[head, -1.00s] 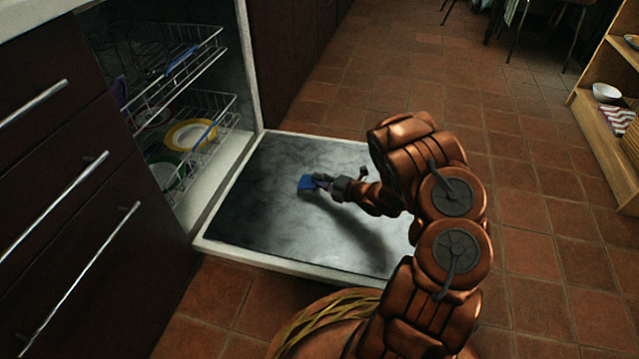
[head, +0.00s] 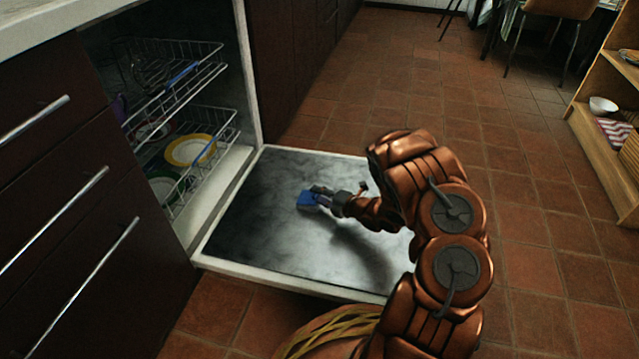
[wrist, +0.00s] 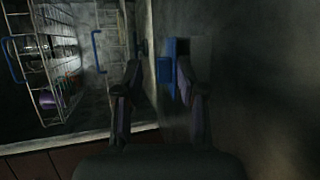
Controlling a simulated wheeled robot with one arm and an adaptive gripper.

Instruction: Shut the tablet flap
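The blue tablet flap (head: 306,201) is on the inner face of the lowered dishwasher door (head: 262,235). In the wrist view the flap (wrist: 165,70) is a small blue piece, with more blue and a paler grey patch to its right. How far it stands open is hard to tell. My gripper (head: 318,195) is low over the door at the flap and partly covers it in the head view. In the wrist view the fingers of my gripper (wrist: 158,75) are apart, with the blue piece between their tips, nearer the right finger. Contact cannot be made out.
The dishwasher racks (head: 205,150) stand to the left, holding a yellow-rimmed plate (head: 190,150) and other dishes. Drawers with metal handles (head: 75,285) are at the near left. A wooden shelf (head: 600,140) is at the far right. The tiled floor (head: 545,220) between is clear.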

